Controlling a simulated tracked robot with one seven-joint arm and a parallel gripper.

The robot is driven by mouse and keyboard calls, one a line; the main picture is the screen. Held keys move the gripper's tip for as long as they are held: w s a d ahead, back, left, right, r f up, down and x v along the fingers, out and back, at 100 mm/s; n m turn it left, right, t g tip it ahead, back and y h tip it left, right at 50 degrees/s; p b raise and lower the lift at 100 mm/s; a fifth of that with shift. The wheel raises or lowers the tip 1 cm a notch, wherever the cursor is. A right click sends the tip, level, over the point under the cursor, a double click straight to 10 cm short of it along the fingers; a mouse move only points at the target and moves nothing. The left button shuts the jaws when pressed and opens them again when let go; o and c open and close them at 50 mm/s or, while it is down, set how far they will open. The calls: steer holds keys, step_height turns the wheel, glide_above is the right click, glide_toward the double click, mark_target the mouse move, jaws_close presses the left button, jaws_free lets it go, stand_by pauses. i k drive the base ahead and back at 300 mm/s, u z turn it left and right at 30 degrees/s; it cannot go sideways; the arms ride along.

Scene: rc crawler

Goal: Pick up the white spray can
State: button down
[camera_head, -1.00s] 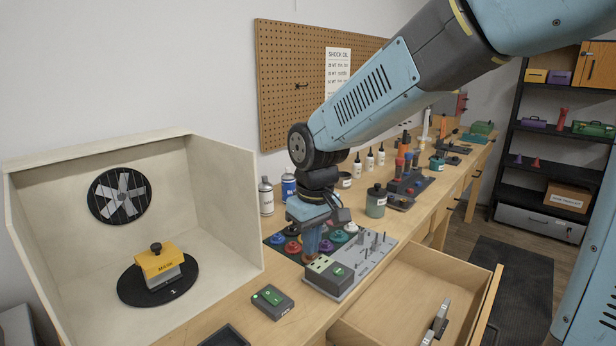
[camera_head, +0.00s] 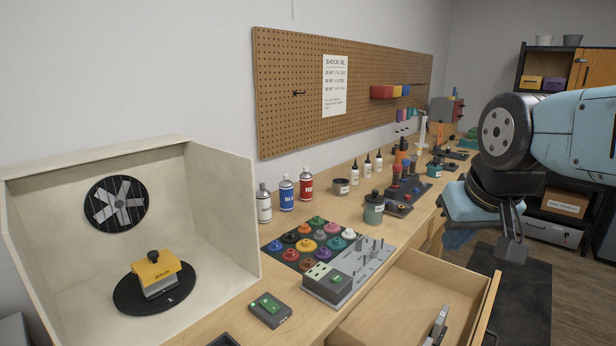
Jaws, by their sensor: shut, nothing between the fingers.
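The white spray can (camera_head: 264,206) stands upright on the bench, just right of the spray booth. It is the leftmost of three cans, beside a blue can (camera_head: 286,194) and a red can (camera_head: 305,188).
The spray booth (camera_head: 222,190) with a turntable (camera_head: 128,296) stands at the left. A tray of colourful knobs (camera_head: 292,252) and a grey fixture (camera_head: 348,268) lie in front of the cans. A grey-green jar (camera_head: 373,210) stands right. An open drawer (camera_head: 400,310) juts out from the bench.

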mark_target(263, 198)
steer(key=z, duration=0.05)
steer(key=k, duration=1)
steer(key=z, duration=0.75)
steer(key=i, duration=1.35)
steer(key=u, duration=0.8)
